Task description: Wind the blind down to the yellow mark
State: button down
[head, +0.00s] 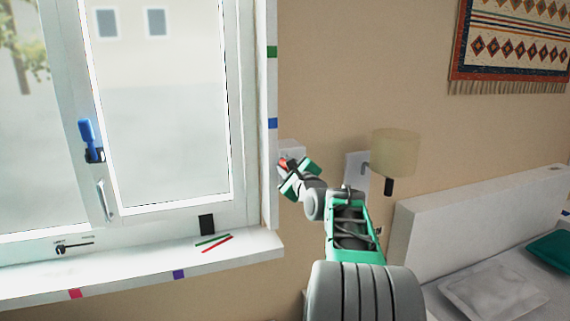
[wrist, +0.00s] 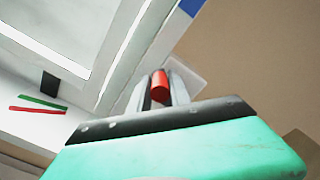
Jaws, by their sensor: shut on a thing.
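My gripper (head: 288,172) is at the wall just right of the window frame, in front of a white box (head: 291,147). It is shut on a red handle (wrist: 160,87), which sits between the two fingers in the wrist view. In the head view only a small red bit of the handle shows by the fingertips. The window frame's right edge carries a green mark (head: 272,52) and a blue mark (head: 272,123). No yellow mark and no blind cloth can be made out in either view.
A blue window handle (head: 87,135) is at the left. The sill (head: 130,277) holds a green and a red stick (head: 217,243) and a black block (head: 207,224). A wall lamp (head: 394,153) and a bed (head: 480,235) are right of my arm.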

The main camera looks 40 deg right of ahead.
jog(key=m+p, duration=0.1)
jog(key=r+m+p, duration=0.1)
jog(key=m, duration=0.1)
jog(key=shift+s+d, duration=0.1)
jog(key=shift+d, duration=0.3)
jog(key=m+p, duration=0.1)
jog(key=p, duration=0.1)
jog(key=d+m+p, duration=0.1)
jog(key=m+p, duration=0.1)
jog(key=shift+s+r+m, duration=0.2)
jog(key=shift+r+m, duration=0.1)
jog(key=shift+r, duration=0.1)
jog(key=m+p, duration=0.1)
jog(key=d+m+p, duration=0.1)
jog(key=m+p, duration=0.1)
jog(key=shift+s+d+r, duration=0.15)
jog(key=shift+s, duration=0.05)
jog(key=shift+s+d+m+p, duration=0.1)
jog(key=shift+d+m+p, duration=0.25)
jog(key=shift+m+p, duration=0.7)
jog(key=shift+f, duration=0.2)
jog(key=c, duration=1.3)
grip_release()
jog(key=shift+r, duration=0.1)
jog(key=shift+c, duration=0.2)
jog(key=shift+o, duration=0.7)
jog(key=shift+r, duration=0.1)
